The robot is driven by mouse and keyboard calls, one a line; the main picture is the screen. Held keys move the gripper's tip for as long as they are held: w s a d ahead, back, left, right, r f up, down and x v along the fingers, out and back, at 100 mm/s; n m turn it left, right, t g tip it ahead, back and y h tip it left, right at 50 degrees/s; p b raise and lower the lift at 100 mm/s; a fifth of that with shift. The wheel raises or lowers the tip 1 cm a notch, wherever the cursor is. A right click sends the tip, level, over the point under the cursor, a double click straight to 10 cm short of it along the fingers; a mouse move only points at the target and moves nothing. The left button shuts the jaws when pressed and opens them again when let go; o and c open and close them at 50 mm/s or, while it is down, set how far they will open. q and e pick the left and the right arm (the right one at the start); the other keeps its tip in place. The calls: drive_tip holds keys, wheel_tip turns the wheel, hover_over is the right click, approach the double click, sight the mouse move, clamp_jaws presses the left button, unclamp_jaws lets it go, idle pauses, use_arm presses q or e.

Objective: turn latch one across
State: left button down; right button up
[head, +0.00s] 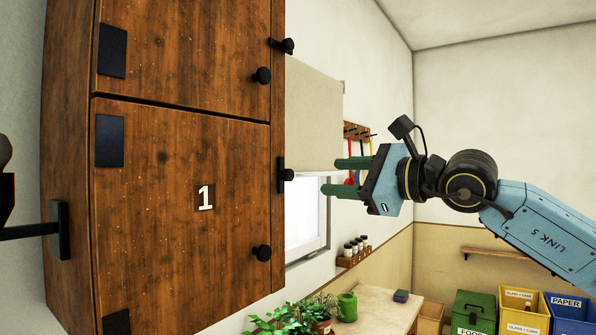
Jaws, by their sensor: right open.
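The wooden door marked 1 (205,197) is closed in its cabinet. Latch one (281,175) is a small black piece with a round knob at the door's right edge, and its dark part looks upright. My right gripper (337,177) is to the right of the latch, at about its height in the picture. Its two green fingers point left toward the latch, apart and empty, with a visible gap to the knob. My left gripper is not in view.
Another door (185,50) above has its own black latch (283,45) and round knob (262,76). A round knob (262,253) sits low on door 1. Coloured bins (523,312) are at lower right.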

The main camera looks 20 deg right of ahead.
sight(291, 175)
drive_tip(key=p+x, duration=0.3)
drive_tip(key=x, duration=0.7)
drive_tip(key=shift+c, duration=0.2)
clamp_jaws()
